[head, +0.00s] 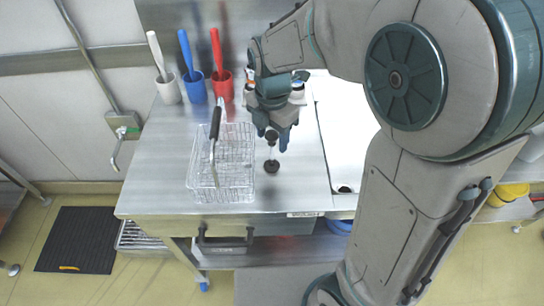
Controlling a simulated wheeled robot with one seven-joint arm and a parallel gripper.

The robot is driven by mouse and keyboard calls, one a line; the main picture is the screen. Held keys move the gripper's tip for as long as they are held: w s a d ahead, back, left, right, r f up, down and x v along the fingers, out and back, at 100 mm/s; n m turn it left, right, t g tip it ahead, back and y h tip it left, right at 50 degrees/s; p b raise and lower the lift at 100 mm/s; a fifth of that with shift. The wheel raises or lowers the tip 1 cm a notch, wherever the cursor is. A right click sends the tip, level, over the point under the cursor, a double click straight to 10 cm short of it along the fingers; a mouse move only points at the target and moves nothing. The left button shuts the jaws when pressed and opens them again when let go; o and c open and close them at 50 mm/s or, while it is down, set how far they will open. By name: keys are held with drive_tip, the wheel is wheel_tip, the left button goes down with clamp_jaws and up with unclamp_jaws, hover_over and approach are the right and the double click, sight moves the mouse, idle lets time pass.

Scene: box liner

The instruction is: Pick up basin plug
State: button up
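A small dark disc (345,189) lies at the front end of the white basin (335,150); I cannot tell whether it is the basin plug or the drain opening. My gripper (273,141) points down over the steel counter, left of the basin. A dark round knob (271,135) shows between its fingertips. Below the knob is a dark round base (271,167) on the counter, with a thin clear part between; I cannot tell whether this is one item or the plug. Whether the fingers touch the knob cannot be seen.
A wire basket (232,183) with a dark handle stands left of my gripper. White (167,90), blue (194,88) and red (222,86) cups holding matching long-handled tools stand along the back. Small bottles (297,86) stand behind my gripper.

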clamp_jaws()
drive_tip(key=shift+r, duration=0.1)
